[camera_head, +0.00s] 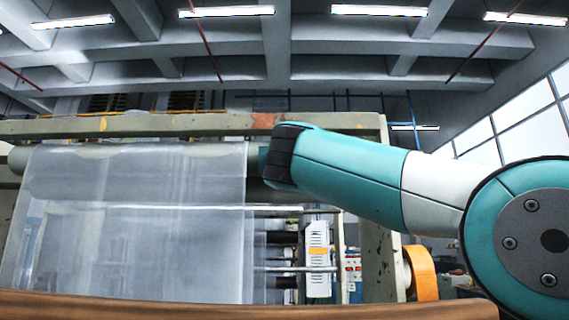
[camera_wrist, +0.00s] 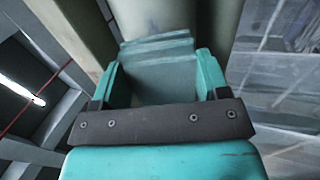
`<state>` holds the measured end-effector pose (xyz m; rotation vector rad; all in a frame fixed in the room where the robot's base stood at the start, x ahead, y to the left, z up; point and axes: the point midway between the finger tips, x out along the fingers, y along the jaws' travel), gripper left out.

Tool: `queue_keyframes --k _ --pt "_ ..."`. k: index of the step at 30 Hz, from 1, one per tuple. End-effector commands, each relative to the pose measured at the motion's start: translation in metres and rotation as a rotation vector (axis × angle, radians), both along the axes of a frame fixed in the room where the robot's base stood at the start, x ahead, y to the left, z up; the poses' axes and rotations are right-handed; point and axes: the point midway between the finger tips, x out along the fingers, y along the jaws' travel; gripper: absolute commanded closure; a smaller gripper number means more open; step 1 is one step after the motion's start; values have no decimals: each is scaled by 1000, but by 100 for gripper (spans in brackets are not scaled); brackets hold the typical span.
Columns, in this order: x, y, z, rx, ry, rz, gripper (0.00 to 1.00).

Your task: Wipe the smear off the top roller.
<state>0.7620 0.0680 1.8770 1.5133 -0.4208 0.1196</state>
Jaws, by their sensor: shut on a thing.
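The top roller is a pale grey-green cylinder across the machine's top in the head view, with clear film (camera_head: 150,225) hanging over it. In the wrist view, the roller (camera_wrist: 165,18) lies just beyond my fingertips. My gripper (camera_wrist: 158,72) is shut on a folded grey-teal cloth (camera_wrist: 160,85), whose layered edge faces the roller. The cloth's far edge looks close to or against the roller; I cannot tell if it touches. In the head view, my wrist hides most of the gripper at the roller's right part. I cannot make out the smear.
The machine's top beam (camera_head: 200,123) runs above and behind the roller, with an upright frame (camera_head: 378,235) at right. A white control box (camera_head: 317,258) and an orange roll (camera_head: 422,272) are lower right. A brown edge (camera_head: 250,308) crosses the foreground.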

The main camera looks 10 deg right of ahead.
Motion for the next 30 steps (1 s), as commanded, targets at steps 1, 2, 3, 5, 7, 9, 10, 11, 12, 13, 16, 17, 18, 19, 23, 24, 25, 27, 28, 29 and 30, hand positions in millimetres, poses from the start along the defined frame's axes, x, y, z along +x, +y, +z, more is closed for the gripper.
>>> queue_keyframes --k 1,2,3,5,7,9,10,11,12,13,16,17,18,19,23,24,25,27,28,29,30 --pt "-1 -4 1 2 -2 -3 58" --pt "-1 -5 0 2 -2 -3 58" --pt "-2 -8 0 2 -3 -3 58" --pt "-3 -13 -1 2 -2 -3 58" --pt "-5 -19 -1 2 -2 -6 58" --pt "-7 -25 -1 2 -2 -3 58" --pt "-7 -27 -1 1 -2 -3 58" --pt "-7 -28 -1 1 -1 -3 58" --pt "-8 -30 -1 1 -1 -3 58" --pt "-8 -30 -1 1 -1 -3 58" --pt "-8 -33 0 1 -1 -3 58" --pt "-8 -34 0 1 -1 -3 58" --pt "-9 -37 0 1 -1 -3 58" --pt "-9 -39 0 1 -1 -3 58" --pt "-10 -51 0 0 -2 -5 58" --pt "-11 -55 0 1 -2 -4 58" --pt "-11 -57 0 0 -2 -4 58" --pt "-11 -61 1 0 -2 -5 58" --pt "-11 -62 1 0 -2 -4 58" --pt "-11 -62 1 0 -2 -4 58" --pt "-11 -63 1 1 -2 -4 58"
